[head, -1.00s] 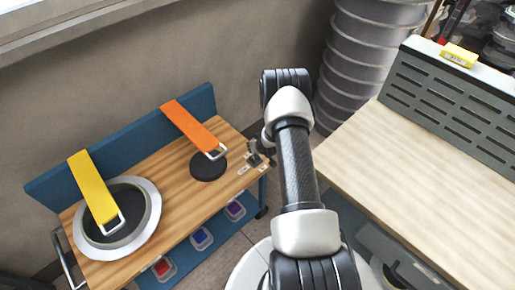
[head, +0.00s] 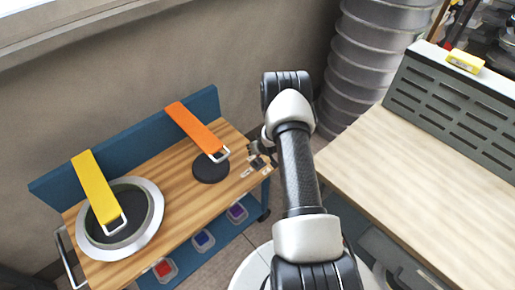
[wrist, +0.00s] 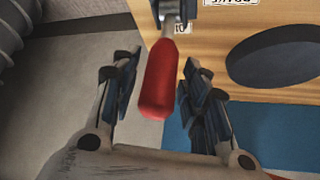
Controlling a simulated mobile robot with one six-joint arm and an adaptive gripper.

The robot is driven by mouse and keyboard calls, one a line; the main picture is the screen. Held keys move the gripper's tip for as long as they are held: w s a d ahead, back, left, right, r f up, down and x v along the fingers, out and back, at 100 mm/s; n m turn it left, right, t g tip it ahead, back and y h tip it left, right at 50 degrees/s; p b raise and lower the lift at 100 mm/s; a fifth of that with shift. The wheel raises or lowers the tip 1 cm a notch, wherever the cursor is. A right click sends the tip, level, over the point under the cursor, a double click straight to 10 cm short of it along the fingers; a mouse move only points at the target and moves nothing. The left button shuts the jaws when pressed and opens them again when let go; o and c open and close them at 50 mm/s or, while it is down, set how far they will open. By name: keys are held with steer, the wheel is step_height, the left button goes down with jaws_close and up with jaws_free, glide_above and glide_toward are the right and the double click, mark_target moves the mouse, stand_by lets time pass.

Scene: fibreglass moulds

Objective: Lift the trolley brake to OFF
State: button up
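The trolley (head: 150,207) has a wooden top and a blue back board, and stands at the left in the head view. In the wrist view a red-handled lever (wrist: 160,80), the brake, hangs from a metal pivot at the edge of the wooden top. My gripper (wrist: 160,92) is open, with one finger on each side of the red handle and no clear contact. In the head view my gripper (head: 258,160) is at the trolley's right end, partly hidden by my arm. Labels beside the lever are only partly readable.
An orange strap (head: 197,128) hangs over a black disc (head: 211,170). A yellow strap (head: 95,185) hangs over a round grey mould (head: 150,228). A pale workbench (head: 430,165) stands at the right, and a ribbed grey duct (head: 375,50) rises behind.

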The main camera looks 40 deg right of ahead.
steer(key=shift+s+r, duration=0.1)
steer(key=v, duration=1.1)
steer(key=shift+s+r, duration=0.25)
steer(key=shift+r, duration=0.05)
steer(key=shift+a, duration=0.1)
